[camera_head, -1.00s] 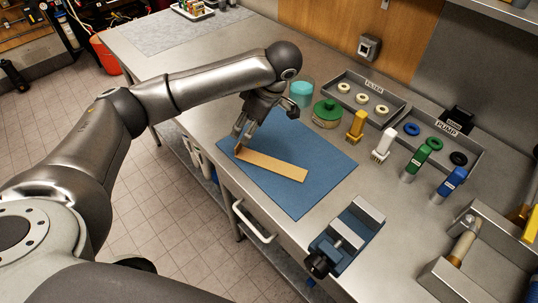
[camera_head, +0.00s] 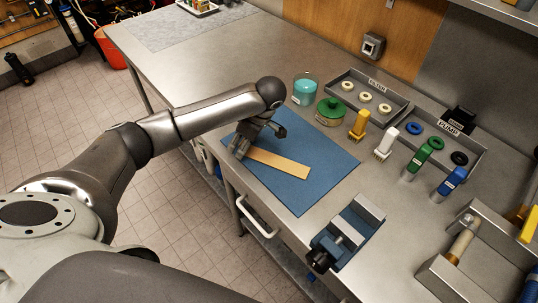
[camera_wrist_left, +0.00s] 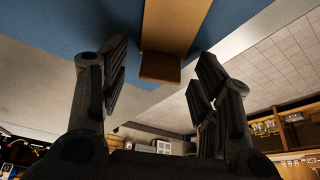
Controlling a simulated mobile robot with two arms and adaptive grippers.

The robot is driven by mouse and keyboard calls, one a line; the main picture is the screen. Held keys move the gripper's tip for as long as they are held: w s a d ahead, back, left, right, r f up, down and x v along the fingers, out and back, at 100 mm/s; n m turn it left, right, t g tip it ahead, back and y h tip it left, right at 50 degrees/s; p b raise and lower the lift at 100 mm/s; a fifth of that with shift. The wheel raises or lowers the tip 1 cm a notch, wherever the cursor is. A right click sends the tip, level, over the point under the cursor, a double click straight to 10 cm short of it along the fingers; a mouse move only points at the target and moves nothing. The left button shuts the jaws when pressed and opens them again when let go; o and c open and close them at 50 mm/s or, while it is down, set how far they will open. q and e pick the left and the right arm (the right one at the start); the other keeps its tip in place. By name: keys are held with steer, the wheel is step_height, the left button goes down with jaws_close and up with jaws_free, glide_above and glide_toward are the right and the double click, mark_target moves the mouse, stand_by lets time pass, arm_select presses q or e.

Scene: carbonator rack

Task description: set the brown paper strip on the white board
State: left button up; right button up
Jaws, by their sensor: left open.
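The brown paper strip (camera_head: 278,163) lies on the blue mat (camera_head: 300,195) on the steel bench, running from my left gripper toward the right. In the left wrist view the strip (camera_wrist_left: 178,22) comes down from the top middle, and its near end (camera_wrist_left: 160,68) is bent at an angle. My left gripper (camera_head: 239,148) is at the strip's left end, low over the mat's left edge. In the left wrist view it (camera_wrist_left: 161,57) is open, with one finger on each side of the bent end and gaps visible. I cannot make out a white board. My right gripper is not in view.
A blue vise (camera_head: 346,233) stands at the bench's front edge. The ring tray (camera_head: 340,94) is farther back.

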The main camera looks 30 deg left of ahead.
arm_select(q)
steer(key=c, duration=0.8)
steer(key=shift+d, duration=0.1)
steer(key=shift+c, duration=0.6)
steer(key=shift+r, duration=0.1)
